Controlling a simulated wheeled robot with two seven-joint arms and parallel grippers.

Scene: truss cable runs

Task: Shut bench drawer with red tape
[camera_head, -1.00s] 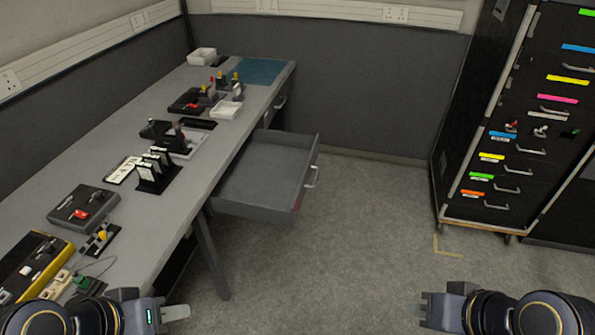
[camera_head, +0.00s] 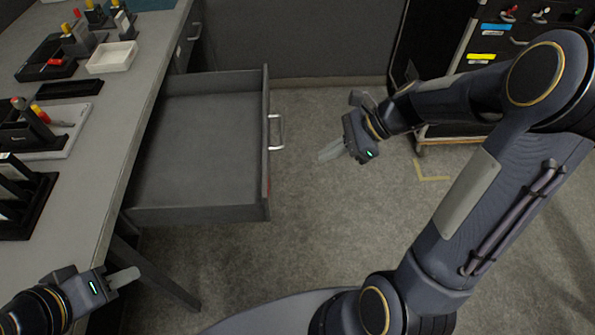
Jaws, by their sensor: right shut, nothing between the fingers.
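The bench drawer (camera_head: 200,150) stands pulled out from under the bench, and its grey tray looks empty. Its front panel is seen nearly edge-on, with a silver handle (camera_head: 278,132) facing right. A small bit of red tape (camera_head: 268,188) shows on the front near its lower end. My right gripper (camera_head: 328,152) is shut and empty, right of the handle and apart from it, its fingers pointing left toward the drawer front. My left gripper (camera_head: 126,277) is low at the left, near the bench edge. Its fingers overlap in view, so its opening is unclear.
The bench top (camera_head: 105,110) carries a white tray (camera_head: 112,57), dark holders and tools along the left. A bench leg (camera_head: 160,275) stands below the drawer. A dark cabinet with coloured labels (camera_head: 482,57) is at the back right. The floor right of the drawer is clear.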

